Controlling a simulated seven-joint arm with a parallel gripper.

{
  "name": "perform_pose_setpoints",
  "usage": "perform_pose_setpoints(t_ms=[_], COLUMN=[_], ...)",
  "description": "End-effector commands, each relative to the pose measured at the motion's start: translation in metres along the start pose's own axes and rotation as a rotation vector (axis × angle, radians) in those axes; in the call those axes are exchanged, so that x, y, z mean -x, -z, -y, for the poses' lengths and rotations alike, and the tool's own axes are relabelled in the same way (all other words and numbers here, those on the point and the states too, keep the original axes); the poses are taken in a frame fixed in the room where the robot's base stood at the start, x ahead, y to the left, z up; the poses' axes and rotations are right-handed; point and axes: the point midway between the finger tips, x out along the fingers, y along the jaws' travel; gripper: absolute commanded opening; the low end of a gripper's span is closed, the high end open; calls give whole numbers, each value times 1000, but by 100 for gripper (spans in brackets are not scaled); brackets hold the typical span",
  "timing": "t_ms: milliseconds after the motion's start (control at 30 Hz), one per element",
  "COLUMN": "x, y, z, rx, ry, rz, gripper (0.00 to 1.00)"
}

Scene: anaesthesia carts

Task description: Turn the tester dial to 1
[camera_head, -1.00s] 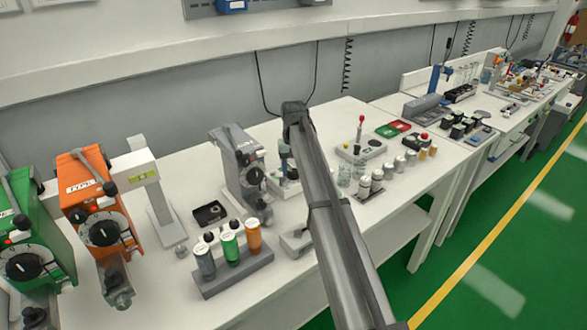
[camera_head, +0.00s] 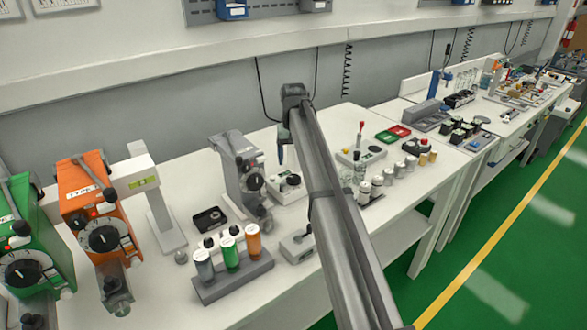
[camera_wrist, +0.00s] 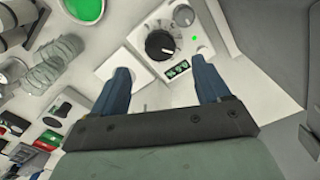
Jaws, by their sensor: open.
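The tester (camera_head: 283,197) is a small white box on the bench, right of the grey vaporizer stand. Its round black dial (camera_head: 292,181) faces up. The wrist view shows the tester (camera_wrist: 143,67) with the dial (camera_wrist: 160,45), a small grey knob, a green light and a small green-lit display (camera_wrist: 177,70). The display's digits and the dial's setting are too small to read. My gripper (camera_head: 281,157) hangs above the tester, clear of it. In the wrist view, the two blue fingers of my gripper (camera_wrist: 164,80) are spread wide with nothing between them.
A grey vaporizer (camera_head: 241,172) stands close left of the tester. A rack of coloured bottles (camera_head: 235,277) and a small grey box (camera_head: 297,247) lie in front. Another white device with a red-tipped lever (camera_head: 361,155) and several small jars stand to the right.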

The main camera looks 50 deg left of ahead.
Motion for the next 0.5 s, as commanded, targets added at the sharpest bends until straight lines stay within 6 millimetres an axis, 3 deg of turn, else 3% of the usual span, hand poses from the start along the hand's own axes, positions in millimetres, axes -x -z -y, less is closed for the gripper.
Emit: perform_pose_setpoints(t_ms=[200, 500], x=[40, 65], y=[1, 0], z=[0, 0], rx=[0, 0], ry=[0, 0], rz=[-2, 0], gripper=[76, 76])
